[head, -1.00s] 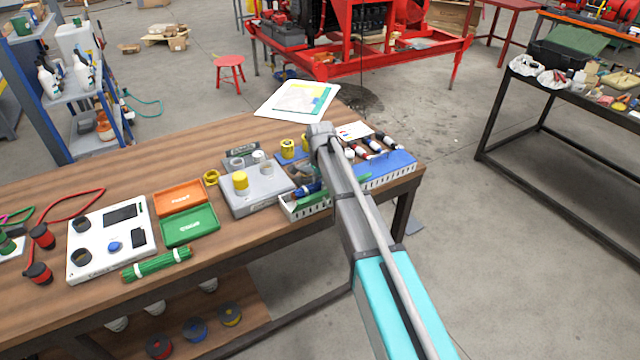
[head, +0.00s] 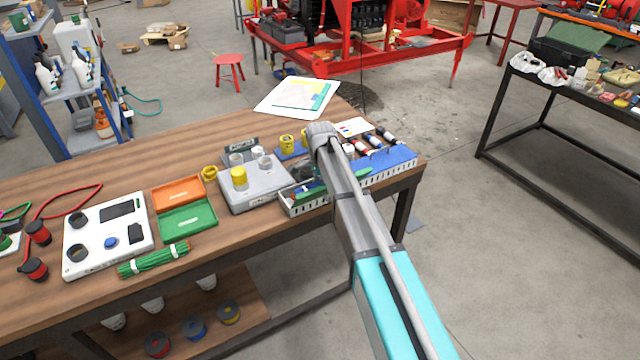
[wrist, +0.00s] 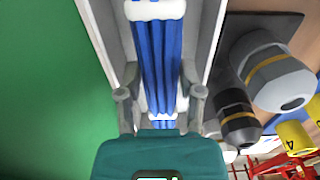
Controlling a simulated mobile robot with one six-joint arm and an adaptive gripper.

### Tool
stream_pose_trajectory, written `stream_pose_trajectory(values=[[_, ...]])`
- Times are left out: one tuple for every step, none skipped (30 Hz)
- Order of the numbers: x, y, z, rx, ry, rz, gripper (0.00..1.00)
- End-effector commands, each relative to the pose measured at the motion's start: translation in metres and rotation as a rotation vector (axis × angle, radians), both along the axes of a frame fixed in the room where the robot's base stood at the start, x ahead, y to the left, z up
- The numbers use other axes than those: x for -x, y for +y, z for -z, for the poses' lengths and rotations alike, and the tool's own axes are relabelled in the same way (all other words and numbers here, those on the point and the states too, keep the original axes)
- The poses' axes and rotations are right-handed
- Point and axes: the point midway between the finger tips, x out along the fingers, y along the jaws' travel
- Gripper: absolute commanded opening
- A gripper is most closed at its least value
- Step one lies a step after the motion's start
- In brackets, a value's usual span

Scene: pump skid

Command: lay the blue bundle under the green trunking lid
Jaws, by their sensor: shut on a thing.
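The blue bundle (wrist: 156,50), several blue strands with white ties, lies lengthwise between the fingers of my gripper (wrist: 161,98) in the wrist view. My gripper is shut on it. Pale channel walls (wrist: 98,30) run along both sides of the bundle, so it is at or inside the trunking. A broad green surface (wrist: 45,90), apparently the green trunking lid, fills the left of the wrist view. My arm hides the gripper and bundle there.
A blue cover (head: 392,159) lies over the trunking's right part. A grey box with a yellow fitting (head: 239,178) stands just left. Dark and grey cable glands (wrist: 268,72) stand close right of the channel in the wrist view. A green bundle (head: 154,260) lies farther left.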

Motion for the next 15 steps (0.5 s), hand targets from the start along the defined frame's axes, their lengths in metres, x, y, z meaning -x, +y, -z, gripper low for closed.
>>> stream_pose_trajectory(values=[[0.0001,0.0001,0.0022,0.000,0.000,0.000,0.10],[0.0001,0.0001,0.0029,0.000,0.000,0.000,0.10],[0.0000,0.0001,0.0037,0.000,0.000,0.000,0.10],[0.0001,0.0001,0.0043,0.000,0.000,0.000,0.10],[0.0001,0.0001,0.0050,0.000,0.000,0.000,0.10],[0.0001,0.0001,0.0058,0.000,0.000,0.000,0.10],[0.0000,0.0002,0.0064,0.000,0.000,0.000,0.10],[0.0000,0.0002,0.0071,0.000,0.000,0.000,0.10],[0.0000,0.0002,0.0079,0.000,0.000,0.000,0.10],[0.0000,0.0002,0.0085,0.000,0.000,0.000,0.10],[0.0000,0.0002,0.0092,0.000,0.000,0.000,0.10],[0.0000,0.0002,0.0100,0.000,0.000,0.000,0.10],[0.0000,0.0002,0.0106,0.000,0.000,0.000,0.10],[0.0000,0.0002,0.0113,0.000,0.000,0.000,0.10],[0.0000,0.0002,0.0121,0.000,0.000,0.000,0.10]])
